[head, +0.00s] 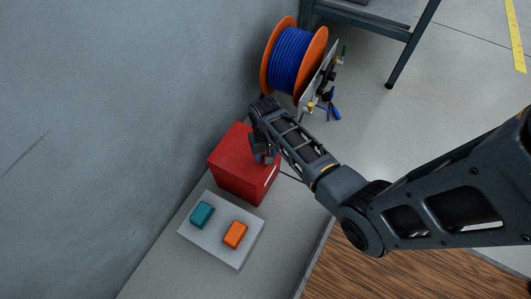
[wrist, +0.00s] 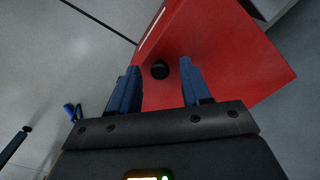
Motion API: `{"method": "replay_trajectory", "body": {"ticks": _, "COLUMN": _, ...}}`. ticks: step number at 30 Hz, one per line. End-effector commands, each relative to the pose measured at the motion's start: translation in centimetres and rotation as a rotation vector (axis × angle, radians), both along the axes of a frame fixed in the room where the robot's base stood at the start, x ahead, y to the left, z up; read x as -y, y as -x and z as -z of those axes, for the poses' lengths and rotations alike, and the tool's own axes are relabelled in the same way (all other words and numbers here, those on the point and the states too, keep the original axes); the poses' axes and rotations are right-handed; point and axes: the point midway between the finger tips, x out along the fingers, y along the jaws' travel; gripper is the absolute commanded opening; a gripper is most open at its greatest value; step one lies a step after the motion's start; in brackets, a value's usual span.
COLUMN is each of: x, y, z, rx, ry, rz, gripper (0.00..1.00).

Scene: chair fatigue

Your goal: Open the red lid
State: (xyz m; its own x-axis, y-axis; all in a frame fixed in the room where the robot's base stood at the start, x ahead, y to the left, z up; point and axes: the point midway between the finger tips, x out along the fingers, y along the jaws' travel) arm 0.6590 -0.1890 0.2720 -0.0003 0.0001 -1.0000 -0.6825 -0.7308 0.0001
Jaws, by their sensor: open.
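The red box with its red lid (head: 230,150) stands on the floor by the wall, below the cable reel in the head view. The red lid looks closed. In the wrist view the red surface (wrist: 220,50) fills the upper right, with a small black knob (wrist: 160,69) on it. My gripper (wrist: 158,82) is open, its two blue fingers on either side of the knob in the picture. Nothing shows between them except the knob; I cannot tell whether they touch it. In the head view my gripper (head: 262,155) is over the box and hides part of its top.
A grey panel (head: 220,246) with a teal block (head: 202,214) and an orange block (head: 235,234) lies just below the box. An orange reel of blue cable (head: 291,57) and a tool board (head: 321,75) stand above it. A table leg (head: 410,45) is at upper right.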

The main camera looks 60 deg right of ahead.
Motion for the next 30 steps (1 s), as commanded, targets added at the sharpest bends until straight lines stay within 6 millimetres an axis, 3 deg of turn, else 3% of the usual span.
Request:
{"method": "replay_trajectory", "body": {"ticks": 2, "x": 0.01, "y": -0.01, "z": -0.02, "rx": 0.000, "ry": 0.000, "rz": 0.000, "gripper": 0.43}}
{"method": "replay_trajectory", "body": {"ticks": 15, "x": 0.00, "y": 0.00, "z": -0.02, "rx": 0.000, "ry": 0.000, "rz": 0.000, "gripper": 0.01}}
{"method": "replay_trajectory", "body": {"ticks": 30, "x": -0.01, "y": 0.09, "z": -0.21, "rx": -0.005, "ry": -0.001, "rz": 0.000, "gripper": 0.00}}
